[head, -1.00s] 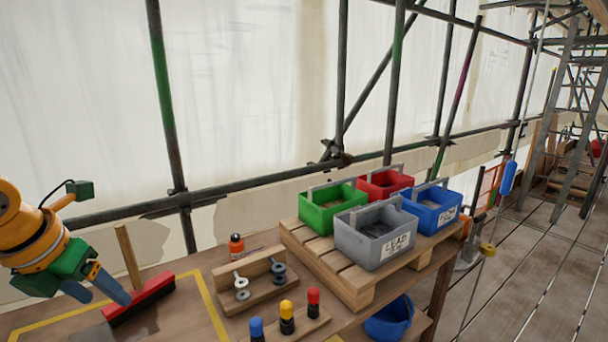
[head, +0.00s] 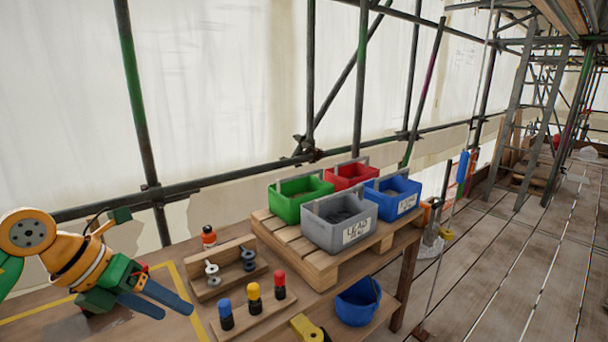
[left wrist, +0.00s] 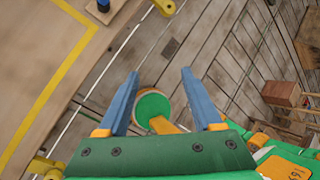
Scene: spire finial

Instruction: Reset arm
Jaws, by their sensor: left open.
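My left gripper (head: 170,302) is over the left part of the wooden bench in the head view, its two blue fingers pointing right and slightly down. It is open and holds nothing. In the left wrist view its two blue fingers (left wrist: 159,82) stand wide apart with nothing between their tips; plank floor and the bench edge show beyond. My orange and green left arm (head: 75,262) comes in from the left and covers part of the bench. My right gripper is not in view.
The bench (head: 45,322) has a yellow taped outline. Right of my gripper are a washer rack (head: 230,283) and a block with blue, yellow and red-capped pegs (head: 254,310). Beyond, a pallet (head: 290,243) carries green, red, grey and blue totes. A blue bucket (head: 358,304) sits lower right.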

